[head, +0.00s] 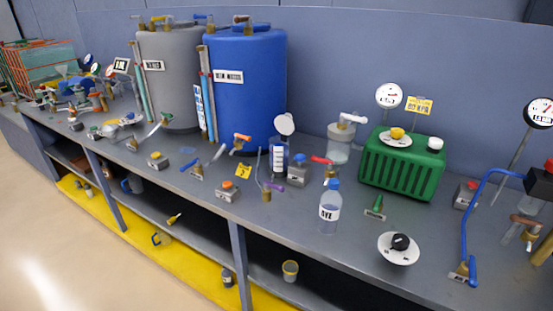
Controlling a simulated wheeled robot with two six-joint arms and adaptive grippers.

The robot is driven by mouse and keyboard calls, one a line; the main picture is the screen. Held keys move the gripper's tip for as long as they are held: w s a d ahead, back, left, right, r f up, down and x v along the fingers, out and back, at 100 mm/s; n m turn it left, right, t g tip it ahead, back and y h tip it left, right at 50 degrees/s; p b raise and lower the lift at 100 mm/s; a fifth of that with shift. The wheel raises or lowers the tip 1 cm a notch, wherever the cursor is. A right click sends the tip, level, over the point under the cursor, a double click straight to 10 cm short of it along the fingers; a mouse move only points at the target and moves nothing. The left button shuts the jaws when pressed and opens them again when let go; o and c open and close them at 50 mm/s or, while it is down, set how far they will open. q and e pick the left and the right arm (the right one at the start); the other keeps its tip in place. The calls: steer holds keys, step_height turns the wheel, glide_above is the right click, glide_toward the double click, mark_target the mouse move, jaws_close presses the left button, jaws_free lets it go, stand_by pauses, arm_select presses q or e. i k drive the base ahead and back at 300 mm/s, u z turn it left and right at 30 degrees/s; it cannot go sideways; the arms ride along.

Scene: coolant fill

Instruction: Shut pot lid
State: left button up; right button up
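A small clear pot or cylinder (279,163) with a marked white scale stands near the middle of the bench. A round pale disc (284,124), which looks like its lid, stands raised above it, tilted up and apart from the rim. A second clear jar (340,150) with a white tap-like fitting on top stands behind and to the right; its top looks covered. I cannot tell for sure which vessel is the task's pot. Neither of my grippers is in view.
A clear bottle (329,208) with a blue cap stands in front. A green ribbed box (402,164) is to the right. A blue bent pipe (470,225) rises at the far right. Blue (255,95) and grey (178,95) tanks stand behind. Small valves crowd the bench (290,222).

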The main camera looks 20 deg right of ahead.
mark_target(285, 123)
steer(key=k, duration=0.45)
steer(key=u, duration=0.6)
steer(key=i, duration=1.45)
steer(key=z, duration=0.5)
